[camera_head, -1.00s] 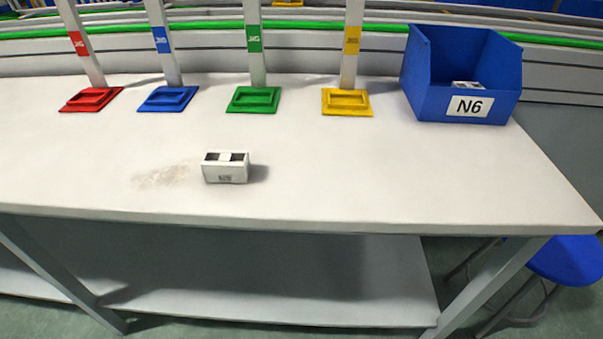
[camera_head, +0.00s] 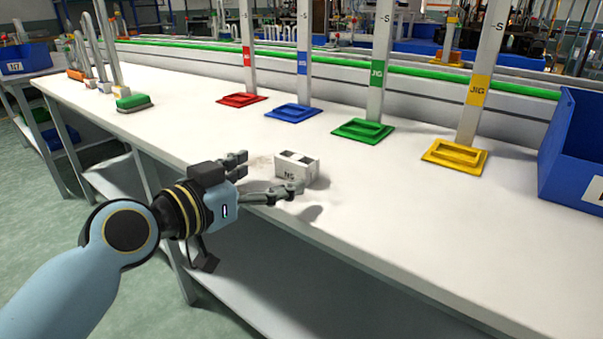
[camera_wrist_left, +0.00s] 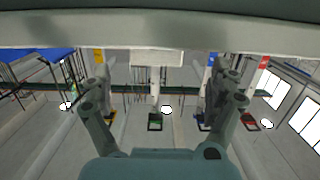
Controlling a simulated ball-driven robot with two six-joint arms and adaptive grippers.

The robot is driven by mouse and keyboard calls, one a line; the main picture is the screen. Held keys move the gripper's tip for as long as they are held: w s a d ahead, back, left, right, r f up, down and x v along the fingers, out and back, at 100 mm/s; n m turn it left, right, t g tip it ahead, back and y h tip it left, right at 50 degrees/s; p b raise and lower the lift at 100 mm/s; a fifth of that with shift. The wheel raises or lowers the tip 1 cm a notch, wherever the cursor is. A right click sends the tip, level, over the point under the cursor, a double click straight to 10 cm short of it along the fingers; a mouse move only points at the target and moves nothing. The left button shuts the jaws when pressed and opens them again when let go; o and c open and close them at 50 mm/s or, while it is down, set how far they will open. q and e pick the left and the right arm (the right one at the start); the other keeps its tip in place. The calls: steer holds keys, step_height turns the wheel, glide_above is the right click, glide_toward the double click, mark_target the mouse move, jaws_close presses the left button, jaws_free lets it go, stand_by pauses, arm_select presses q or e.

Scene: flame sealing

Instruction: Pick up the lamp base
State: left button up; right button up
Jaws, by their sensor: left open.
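The lamp base, a small white block (camera_head: 297,166) with dark openings on top, sits on the white table near its front edge. My left gripper (camera_head: 270,172) comes in from the left, open and empty, with its fingers spread toward the block. The near fingertip overlaps the block's lower front edge in the head view; I cannot tell whether it touches. In the left wrist view, which appears upside down, the block (camera_wrist_left: 157,58) shows at the top between the spread fingers (camera_wrist_left: 165,88). My right gripper is not in view.
Red (camera_head: 242,99), blue (camera_head: 293,112), green (camera_head: 363,130) and yellow (camera_head: 455,156) jig bases with posts stand behind the block. A blue bin (camera_head: 573,145) is at the right. The white table (camera_head: 400,220) is clear right of the block.

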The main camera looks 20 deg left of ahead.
mark_target(289, 162)
arm_select(q)
steer(key=shift+x, duration=1)
steer(key=w, duration=0.1)
steer(key=w+d, duration=0.2)
steer(key=w, duration=0.1)
steer(key=shift+r, duration=0.2)
steer(key=shift+w+d+f, duration=0.1)
steer(key=shift+w+d, duration=0.05)
steer(key=shift+w, duration=0.3)
steer(key=c, duration=1.2)
